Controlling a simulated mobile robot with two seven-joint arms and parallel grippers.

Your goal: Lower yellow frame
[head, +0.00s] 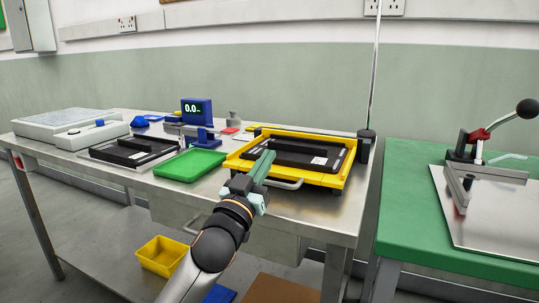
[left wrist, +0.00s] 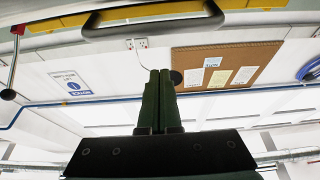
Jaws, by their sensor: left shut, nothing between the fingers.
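The yellow frame (head: 341,182) sits at the right end of the steel bench, looking level, around a black tray (head: 322,160) with a white label. A grey bar handle (head: 285,184) is on its front side. My left gripper (head: 269,154) is shut and empty, its green fingers together, in front of and partly across the frame's front edge. I cannot tell whether it touches the frame. In the left wrist view the shut fingers (left wrist: 158,74) point up, with a yellow edge (left wrist: 45,26) and a curved handle near the top. My right gripper is not in view.
A green tray (head: 190,165) and a second black tray (head: 132,151) lie left of the frame. A blue display (head: 197,112) stands behind. A thin upright post (head: 374,70) stands at the frame's back right. A green table (head: 404,215) with a lever tool is at right.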

